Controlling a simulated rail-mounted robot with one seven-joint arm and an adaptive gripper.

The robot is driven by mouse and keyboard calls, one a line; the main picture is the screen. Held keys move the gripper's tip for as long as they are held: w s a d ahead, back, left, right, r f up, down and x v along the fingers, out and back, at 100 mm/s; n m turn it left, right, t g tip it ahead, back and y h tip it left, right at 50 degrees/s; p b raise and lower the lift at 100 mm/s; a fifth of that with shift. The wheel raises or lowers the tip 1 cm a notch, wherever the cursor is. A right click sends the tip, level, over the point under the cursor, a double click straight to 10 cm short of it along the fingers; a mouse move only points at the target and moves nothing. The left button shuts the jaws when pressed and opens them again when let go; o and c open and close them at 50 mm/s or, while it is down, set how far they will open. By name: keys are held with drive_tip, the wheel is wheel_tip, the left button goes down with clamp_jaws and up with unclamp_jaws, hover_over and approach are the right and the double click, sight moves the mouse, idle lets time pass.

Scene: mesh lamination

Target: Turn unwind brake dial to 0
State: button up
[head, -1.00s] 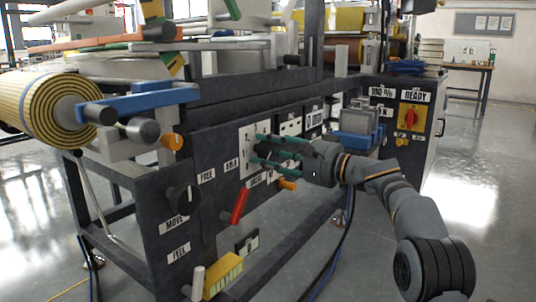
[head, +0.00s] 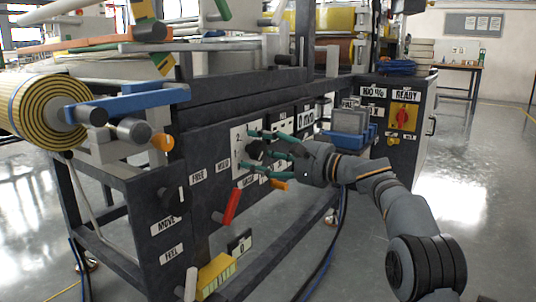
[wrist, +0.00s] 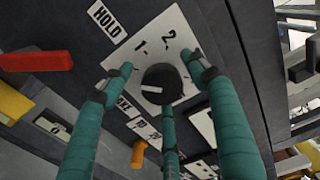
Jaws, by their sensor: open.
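A round black dial (wrist: 168,79) with a white mark on its left side sits on a white plate (wrist: 177,22) printed with 1 and 2 in the wrist view. No 0 is readable on the plate. In the head view the dial (head: 254,149) and plate (head: 237,133) are on the dark front panel, partly covered by my fingers. My gripper (wrist: 163,80) has teal fingers spread open around the dial, two above and one below in the wrist view. It also shows in the head view (head: 252,150). I cannot tell whether any finger touches the dial.
A red lever (head: 231,206) and an orange knob (head: 279,184) are close below the plate. A black knob (head: 171,199) is to the left. A blue tray (head: 352,139) juts out at right, near my wrist. Open floor lies in front.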

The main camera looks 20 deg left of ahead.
drive_tip(key=v, duration=1.1)
drive_tip(key=shift+d, duration=0.35)
drive_tip(key=shift+s+a+r, duration=0.1)
drive_tip(key=shift+a, duration=0.05)
drive_tip(key=x, duration=1.1)
drive_tip(key=shift+w+a, duration=0.2)
drive_tip(key=shift+a, duration=0.1)
